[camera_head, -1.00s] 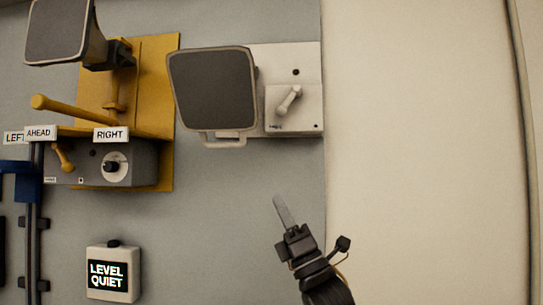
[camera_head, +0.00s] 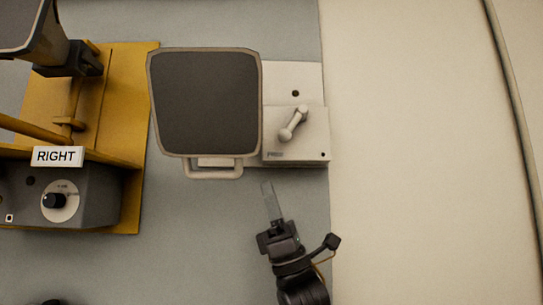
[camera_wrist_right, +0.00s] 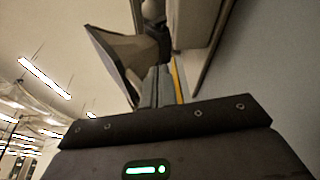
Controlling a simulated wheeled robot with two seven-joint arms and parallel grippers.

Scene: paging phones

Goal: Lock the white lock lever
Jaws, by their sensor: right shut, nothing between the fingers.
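The white lock lever (camera_head: 293,123) sits on the front of a white box (camera_head: 312,142) in the head view, tilted with its upper end to the right. The box is on a white back plate (camera_head: 308,75) to the right of a large dark-faced horn (camera_head: 207,102). My right gripper (camera_head: 269,190) is below the box, apart from the lever, its fingers shut and empty. The right wrist view shows the shut fingers (camera_wrist_right: 157,88) close together, with the horn (camera_wrist_right: 118,55) beyond them.
A yellow plate (camera_head: 125,130) with a yellow handle, a grey control box (camera_head: 95,195) and a "RIGHT" label (camera_head: 57,156) stands at the left. A pale panel (camera_head: 410,160) fills the right side. The grey wall below the horn is clear.

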